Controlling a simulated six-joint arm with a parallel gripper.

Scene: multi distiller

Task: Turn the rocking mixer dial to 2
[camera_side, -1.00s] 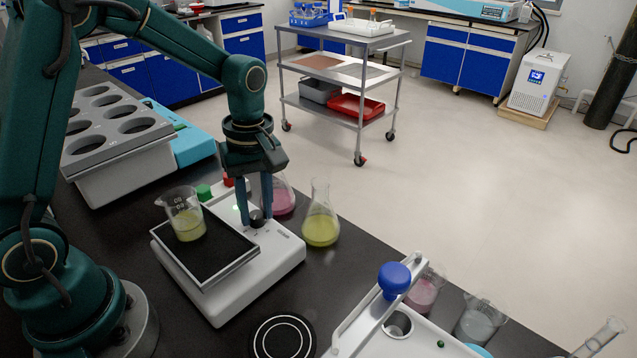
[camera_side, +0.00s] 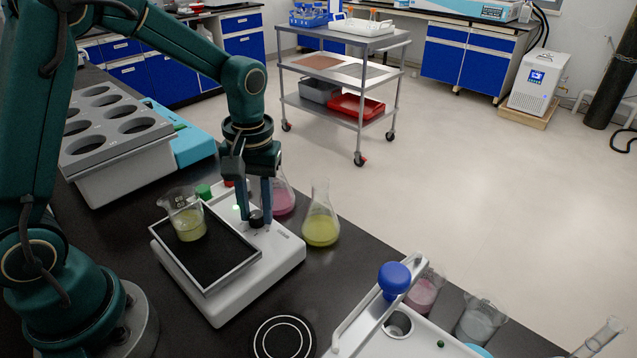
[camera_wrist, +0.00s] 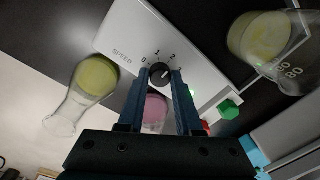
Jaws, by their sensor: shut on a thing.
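The rocking mixer (camera_side: 268,262) is a white box with a black platform; its SPEED dial (camera_wrist: 161,74) is a black knob at the panel end. In the wrist view the marks 0, 1 and 2 show around the dial, with another mark partly hidden. A pale pointer mark on the knob seems to face up and right, roughly towards 2; the exact setting is hard to read. My gripper (camera_wrist: 161,80) points down with its blue fingers shut on either side of the dial. It also shows in the side view (camera_side: 255,215). A beaker of yellow-green liquid (camera_side: 187,220) stands on the platform.
A yellow flask (camera_side: 320,225) and a pink flask (camera_side: 284,197) stand close behind the mixer. A grey rack (camera_side: 115,130) is at left; a blue-knobbed device (camera_side: 394,278) is in front right.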

